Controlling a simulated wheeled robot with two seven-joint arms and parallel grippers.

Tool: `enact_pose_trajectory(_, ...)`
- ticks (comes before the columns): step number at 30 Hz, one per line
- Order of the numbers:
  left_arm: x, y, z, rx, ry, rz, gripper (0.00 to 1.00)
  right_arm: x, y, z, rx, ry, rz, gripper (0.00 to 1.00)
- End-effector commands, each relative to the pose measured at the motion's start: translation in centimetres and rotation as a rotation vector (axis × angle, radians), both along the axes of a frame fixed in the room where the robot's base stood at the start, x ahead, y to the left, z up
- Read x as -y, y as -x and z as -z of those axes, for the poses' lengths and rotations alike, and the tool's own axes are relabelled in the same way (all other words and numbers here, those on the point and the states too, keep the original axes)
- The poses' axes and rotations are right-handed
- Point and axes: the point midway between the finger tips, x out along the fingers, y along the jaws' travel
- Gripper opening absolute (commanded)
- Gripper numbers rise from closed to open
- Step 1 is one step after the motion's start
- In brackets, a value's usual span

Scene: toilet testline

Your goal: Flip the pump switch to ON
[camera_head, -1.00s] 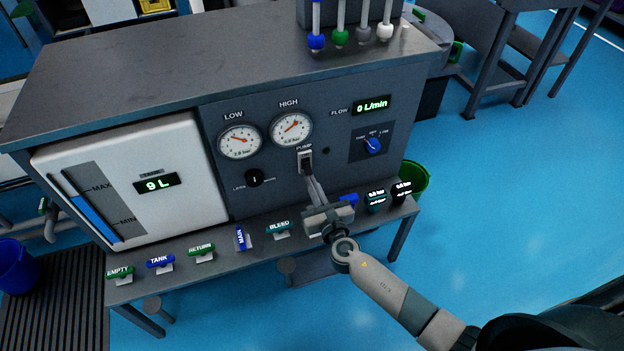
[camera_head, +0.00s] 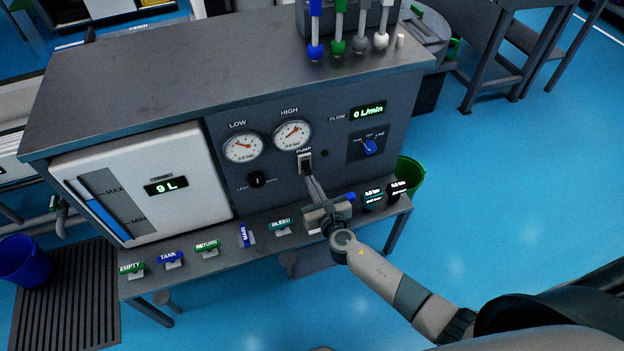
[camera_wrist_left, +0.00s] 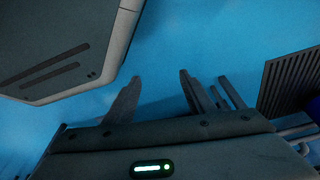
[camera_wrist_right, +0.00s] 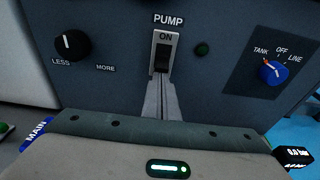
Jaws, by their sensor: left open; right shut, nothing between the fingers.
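The pump switch (camera_head: 305,161) is a dark rocker in a light plate, under the word PUMP on the panel's front. In the right wrist view the switch (camera_wrist_right: 164,55) has ON printed at its top, and its dark rocker shows below that word. My right gripper (camera_head: 308,178) is shut and empty. Its fingertips (camera_wrist_right: 161,80) are at the lower end of the rocker; I cannot tell whether they touch it. My left gripper (camera_wrist_left: 160,88) is open and empty above the blue floor, and it does not show in the head view.
A LESS/MORE knob (camera_wrist_right: 71,45) is left of the switch. A blue TANK/OFF/LINE selector (camera_wrist_right: 272,72) is right. A small green lamp (camera_wrist_right: 202,48) is beside the switch and looks unlit. Labelled valve handles (camera_head: 207,248) line the ledge below. The flow display (camera_head: 368,111) reads 0 L/min.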

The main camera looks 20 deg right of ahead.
Motion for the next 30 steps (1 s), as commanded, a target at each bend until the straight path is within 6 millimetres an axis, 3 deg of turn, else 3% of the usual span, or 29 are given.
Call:
enact_pose_trajectory(3,-0.4,1.0,1.7,-0.008,-0.002,-0.001,0.50,0.0,0.0,-0.6,-0.016,0.001,0.000,0.00)
enact_pose_trajectory(7,0.0,0.9,2.4,0.031,0.008,0.002,0.50,0.0,0.0,-0.7,-0.033,0.002,0.000,0.00)
enact_pose_trajectory(30,5.7,-3.9,-2.1,0.422,0.122,0.047,0.50,0.0,0.1,-1.4,-0.148,0.005,0.000,0.00)
